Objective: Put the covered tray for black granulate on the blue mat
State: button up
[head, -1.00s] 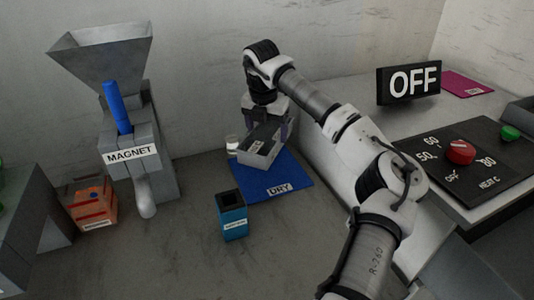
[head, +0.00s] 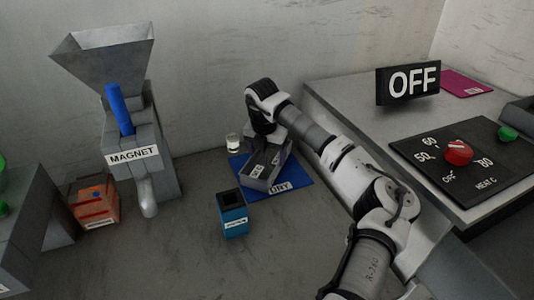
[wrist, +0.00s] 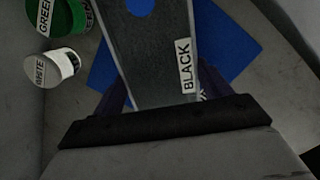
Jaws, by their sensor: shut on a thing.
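The grey tray (head: 262,183) is in my gripper, over the blue mat (head: 298,187) with the DRY label. In the wrist view, the tray (wrist: 150,60) carries a BLACK label and shows a round blue spot at the top edge. The mat (wrist: 108,62) shows on both sides of it. My gripper (wrist: 160,92) is shut on the tray's near end; in the head view its fingers are mostly hidden by the arm and tray. I cannot tell whether the tray touches the mat. Its cover cannot be made out clearly.
A blue open box (head: 233,214) stands just in front of the mat. A small white jar (head: 233,143) stands behind its left corner, with a green jar (wrist: 65,14) near it. The MAGNET hopper (head: 135,150) is left; the heater bench (head: 345,100) is right.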

aim_at(265, 160)
jog(key=o, duration=1.3)
jog(key=r, duration=0.4)
jog(key=s+r+b, duration=0.1)
jog(key=r, duration=0.7)
jog(key=shift+s+a, duration=0.3)
jog(key=shift+s, duration=0.05)
